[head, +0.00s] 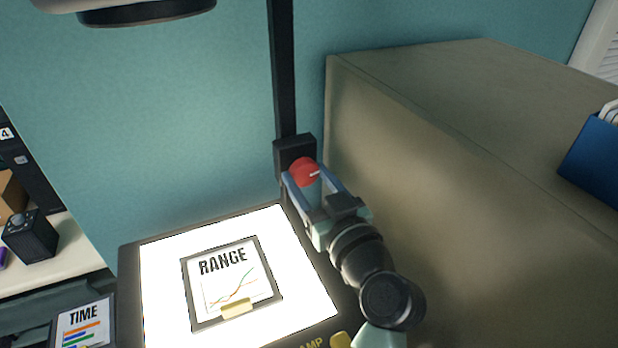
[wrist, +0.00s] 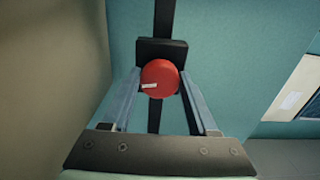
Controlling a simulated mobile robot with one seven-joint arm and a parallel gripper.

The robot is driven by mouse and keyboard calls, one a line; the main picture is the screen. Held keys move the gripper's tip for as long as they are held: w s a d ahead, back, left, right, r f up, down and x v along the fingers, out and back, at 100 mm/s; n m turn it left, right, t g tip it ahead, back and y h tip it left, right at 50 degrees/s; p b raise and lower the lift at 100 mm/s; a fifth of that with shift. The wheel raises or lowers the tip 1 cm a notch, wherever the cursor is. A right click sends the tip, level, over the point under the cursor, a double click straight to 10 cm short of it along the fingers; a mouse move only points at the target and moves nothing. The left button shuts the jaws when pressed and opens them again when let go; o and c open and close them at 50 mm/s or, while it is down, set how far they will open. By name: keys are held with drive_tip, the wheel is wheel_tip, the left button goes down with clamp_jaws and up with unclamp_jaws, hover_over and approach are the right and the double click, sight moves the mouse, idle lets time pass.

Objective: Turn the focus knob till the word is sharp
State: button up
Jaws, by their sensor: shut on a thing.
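The red focus knob (head: 303,171) sits on a black block on the projector's upright post (head: 283,75). My gripper (head: 304,180) is shut on the knob, one finger on each side. In the wrist view the knob (wrist: 160,78) lies between the fingertips, its white mark pointing left. The overhead projector's lit stage (head: 160,290) holds a framed slide (head: 203,313) reading RANGE with a line chart. The projector head (head: 145,12) is partly cut off at the top. No projected word is in view.
A large beige cabinet (head: 430,130) stands close to the right of my arm, with a blue holder (head: 595,160) on top. A second slide reading TIME (head: 83,322) lies at lower left. A black box (head: 30,236) stands on the shelf at left.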

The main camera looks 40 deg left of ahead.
drive_tip(key=c, duration=0.4)
drive_tip(key=m, duration=0.5)
drive_tip(key=shift+m, duration=0.3)
drive_tip(key=o, duration=1.3)
drive_tip(key=shift+o, duration=0.2)
drive_tip(key=shift+r, duration=0.1)
wheel_tip(320, 180, up, 10)
drive_tip(key=b, duration=0.1)
